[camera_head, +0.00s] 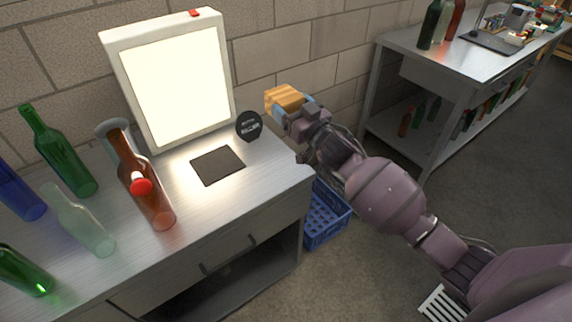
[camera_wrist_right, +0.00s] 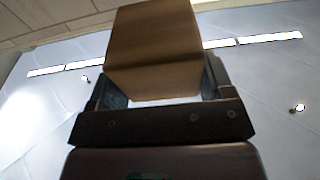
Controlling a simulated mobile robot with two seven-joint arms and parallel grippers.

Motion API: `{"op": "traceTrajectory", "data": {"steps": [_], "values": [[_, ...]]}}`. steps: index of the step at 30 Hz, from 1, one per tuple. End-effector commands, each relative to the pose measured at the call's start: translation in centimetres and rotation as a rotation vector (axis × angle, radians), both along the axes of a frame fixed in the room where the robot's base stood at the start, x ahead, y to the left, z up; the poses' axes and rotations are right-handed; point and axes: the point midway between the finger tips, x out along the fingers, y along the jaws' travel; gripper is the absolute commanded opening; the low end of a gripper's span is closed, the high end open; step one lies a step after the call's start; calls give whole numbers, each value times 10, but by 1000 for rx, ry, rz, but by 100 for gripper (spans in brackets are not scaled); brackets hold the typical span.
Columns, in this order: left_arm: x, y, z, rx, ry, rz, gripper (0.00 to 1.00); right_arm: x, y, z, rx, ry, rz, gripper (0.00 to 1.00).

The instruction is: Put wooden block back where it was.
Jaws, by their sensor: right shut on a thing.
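The wooden block (camera_head: 284,98) is held up in the air beyond the right end of the steel bench, near the brick wall. My right gripper (camera_head: 291,108) is shut on it. In the right wrist view the block (camera_wrist_right: 153,55) sits between the two fingers (camera_wrist_right: 158,92) and fills the middle of the frame. My left gripper is in neither view.
On the steel bench (camera_head: 262,187) stand a lit white panel (camera_head: 176,85), a dark square mat (camera_head: 217,165), a round black sign (camera_head: 249,126) and several bottles at the left. A blue crate (camera_head: 325,222) is on the floor. A second bench (camera_head: 417,60) stands at the back right.

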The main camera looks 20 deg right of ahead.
Motion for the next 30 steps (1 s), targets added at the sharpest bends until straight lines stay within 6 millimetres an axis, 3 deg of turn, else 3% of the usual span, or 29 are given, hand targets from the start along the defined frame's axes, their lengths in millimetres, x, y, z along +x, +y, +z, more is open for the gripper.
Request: {"op": "traceTrajectory", "data": {"steps": [2, 5, 13, 21, 30], "values": [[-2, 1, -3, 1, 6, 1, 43, 4, -1, 0, 3, -3, 5, 45], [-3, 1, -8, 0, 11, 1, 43, 5, -1, -16, 7, 0, 6, 45], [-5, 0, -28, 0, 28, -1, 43, 5, -1, -78, 7, 3, 5, 45], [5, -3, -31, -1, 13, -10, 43, 4, 0, -134, 7, 3, 5, 45], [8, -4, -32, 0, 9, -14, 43, 5, -1, -155, 3, -4, 5, 45]]}}
